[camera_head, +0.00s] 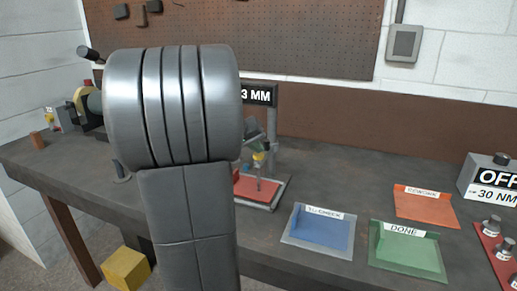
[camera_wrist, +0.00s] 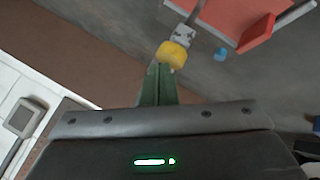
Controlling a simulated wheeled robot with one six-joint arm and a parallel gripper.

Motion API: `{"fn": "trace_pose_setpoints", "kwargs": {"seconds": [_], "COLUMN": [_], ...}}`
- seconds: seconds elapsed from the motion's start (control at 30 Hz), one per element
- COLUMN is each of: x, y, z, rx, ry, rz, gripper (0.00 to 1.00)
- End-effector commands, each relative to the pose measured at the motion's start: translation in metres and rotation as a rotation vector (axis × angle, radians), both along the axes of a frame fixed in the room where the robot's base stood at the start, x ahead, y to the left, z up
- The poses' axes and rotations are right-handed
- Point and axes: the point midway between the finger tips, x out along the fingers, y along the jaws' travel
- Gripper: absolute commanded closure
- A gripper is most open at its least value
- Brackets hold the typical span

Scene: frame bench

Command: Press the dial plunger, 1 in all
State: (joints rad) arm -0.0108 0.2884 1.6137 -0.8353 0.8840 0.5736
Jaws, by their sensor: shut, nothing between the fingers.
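The dial stand (camera_head: 272,135) has a display whose visible part reads "3 MM" and a red base (camera_head: 258,188), partly hidden by my arm. A yellow cap (camera_head: 259,156), which looks like the top of the plunger, stands above the red base. In the wrist view the yellow cap (camera_wrist: 173,55) sits on a grey metal piece, just beyond my fingertips. My gripper (camera_wrist: 159,72) is shut and empty, its dark green fingers together and pointing at the cap. I cannot tell whether they touch it. My arm hides most of the gripper in the head view.
A blue tray (camera_head: 318,247) labelled "TO CHECK", a green "DONE" tray (camera_head: 405,262) and an orange "REWORK" tray (camera_head: 425,212) lie to the right. A grey box (camera_head: 484,178) reading "OFF" and "30 NM" stands far right. Bench between stand and box is clear behind the trays.

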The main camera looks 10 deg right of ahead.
Motion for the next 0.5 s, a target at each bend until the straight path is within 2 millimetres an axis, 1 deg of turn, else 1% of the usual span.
{"fn": "trace_pose_setpoints", "kwargs": {"seconds": [0.5], "x": [0.0], "y": [0.0], "z": [0.03], "rx": [0.0], "ry": [-0.001], "rz": [0.001], "gripper": [1.0]}}
